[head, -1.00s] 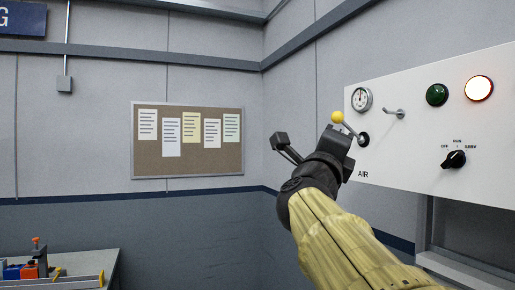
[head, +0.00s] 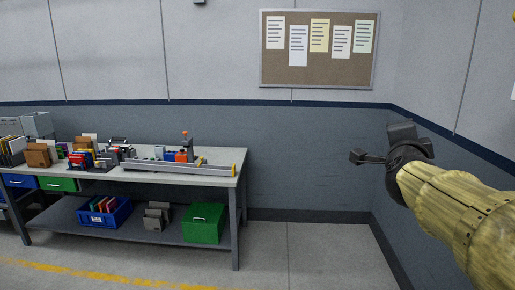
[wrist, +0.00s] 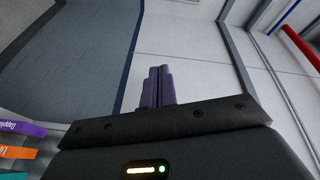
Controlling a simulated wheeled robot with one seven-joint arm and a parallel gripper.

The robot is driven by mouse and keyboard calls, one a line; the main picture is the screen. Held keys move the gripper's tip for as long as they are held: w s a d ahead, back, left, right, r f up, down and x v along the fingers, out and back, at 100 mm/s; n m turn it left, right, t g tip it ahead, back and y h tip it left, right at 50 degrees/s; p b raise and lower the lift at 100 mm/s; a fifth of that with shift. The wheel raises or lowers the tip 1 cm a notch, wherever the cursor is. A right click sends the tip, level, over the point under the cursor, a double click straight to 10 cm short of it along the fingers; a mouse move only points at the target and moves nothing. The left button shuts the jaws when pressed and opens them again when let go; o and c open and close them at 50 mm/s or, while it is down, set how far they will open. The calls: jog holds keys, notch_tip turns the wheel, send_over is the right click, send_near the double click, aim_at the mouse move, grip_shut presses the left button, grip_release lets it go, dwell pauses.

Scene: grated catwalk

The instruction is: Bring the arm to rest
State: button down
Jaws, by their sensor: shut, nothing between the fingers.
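My gripper (head: 374,157) is at the right of the head view, at the end of my yellow-sleeved arm, raised in front of the blue-grey wall. It touches nothing there. In the wrist view the two purplish fingers (wrist: 158,87) are side by side and shut, with nothing between them.
A workbench (head: 222,182) with bins, tools and boxes stands at the left. A green box (head: 204,224) and a blue bin (head: 103,212) sit on its lower shelf. A corkboard (head: 318,78) hangs at the back. The floor (head: 310,250) right of the bench is clear.

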jog(key=w+a+f+n+g+y, duration=0.1)
jog(key=a+f+n+g+y, duration=0.35)
jog(key=f, duration=1.05)
jog(key=s+a+f+n+g+y, duration=0.1)
jog(key=s+a+f+n+g, duration=0.3)
jog(key=s+f, duration=0.5)
jog(key=s+a+f+n+g+y, duration=0.2)
jog(key=s+a+f+n+g, duration=0.3)
jog(key=f, duration=1.1)
jog(key=s+a+n, duration=0.3)
jog(key=n, duration=0.2)
jog(key=shift+s+a+n, duration=0.15)
jog(key=shift+s+n, duration=0.2)
jog(key=shift+s, duration=0.05)
jog(key=shift+w, duration=0.15)
